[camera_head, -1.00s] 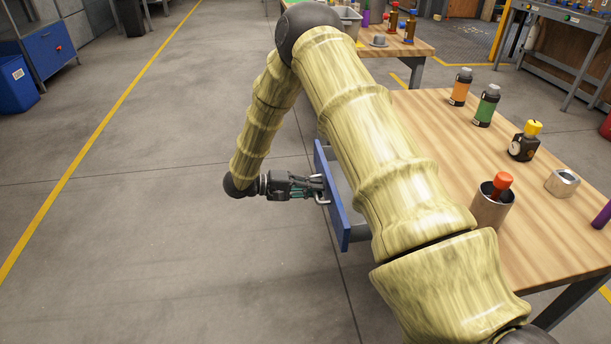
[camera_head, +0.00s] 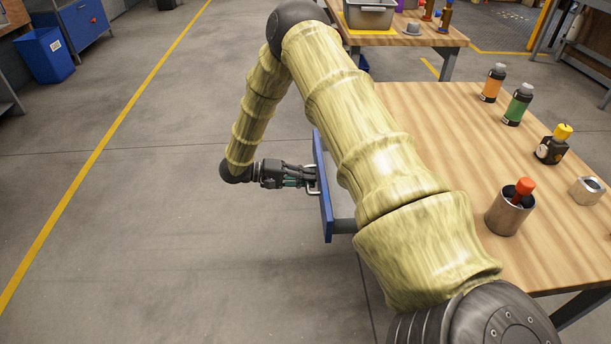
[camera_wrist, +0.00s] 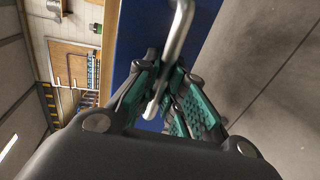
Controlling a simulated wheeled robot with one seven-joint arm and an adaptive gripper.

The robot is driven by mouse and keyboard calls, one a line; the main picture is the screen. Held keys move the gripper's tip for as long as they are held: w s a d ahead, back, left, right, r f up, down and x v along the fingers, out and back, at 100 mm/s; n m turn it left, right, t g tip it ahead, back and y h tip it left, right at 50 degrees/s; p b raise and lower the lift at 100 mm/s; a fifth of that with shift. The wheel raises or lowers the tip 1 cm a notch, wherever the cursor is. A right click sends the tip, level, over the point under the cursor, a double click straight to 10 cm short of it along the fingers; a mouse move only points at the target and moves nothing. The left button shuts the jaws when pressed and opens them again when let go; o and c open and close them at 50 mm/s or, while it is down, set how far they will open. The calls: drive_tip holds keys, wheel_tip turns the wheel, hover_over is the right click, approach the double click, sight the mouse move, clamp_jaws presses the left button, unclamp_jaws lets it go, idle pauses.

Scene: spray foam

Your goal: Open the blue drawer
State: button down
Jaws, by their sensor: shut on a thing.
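The blue drawer (camera_head: 323,190) shows in the head view as a blue front panel standing out to the left of the wooden workbench, so it is at least partly open. My arm covers most of the space between the panel and the bench, and the drawer's inside is largely hidden. My gripper (camera_head: 308,180) is at the outer face of the panel, shut on the metal handle (camera_head: 316,190). In the wrist view the silver handle (camera_wrist: 178,40) passes between the green-padded fingers of my gripper (camera_wrist: 160,88), with the blue panel (camera_wrist: 130,35) behind it.
The wooden workbench (camera_head: 440,130) carries an orange-labelled bottle (camera_head: 491,85), a green-labelled bottle (camera_head: 517,106), a yellow-capped bottle (camera_head: 552,147), a metal cup (camera_head: 509,213) and a small metal block (camera_head: 586,190). The floor (camera_head: 150,240) left of the drawer is clear. A blue bin (camera_head: 47,55) stands far left.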

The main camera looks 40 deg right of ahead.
drive_tip(key=c, duration=1.5)
unclamp_jaws()
drive_tip(key=shift+w+a, duration=0.1)
drive_tip(key=v, duration=1.1)
drive_tip(key=shift+w+a, duration=0.2)
drive_tip(key=shift+a, duration=0.15)
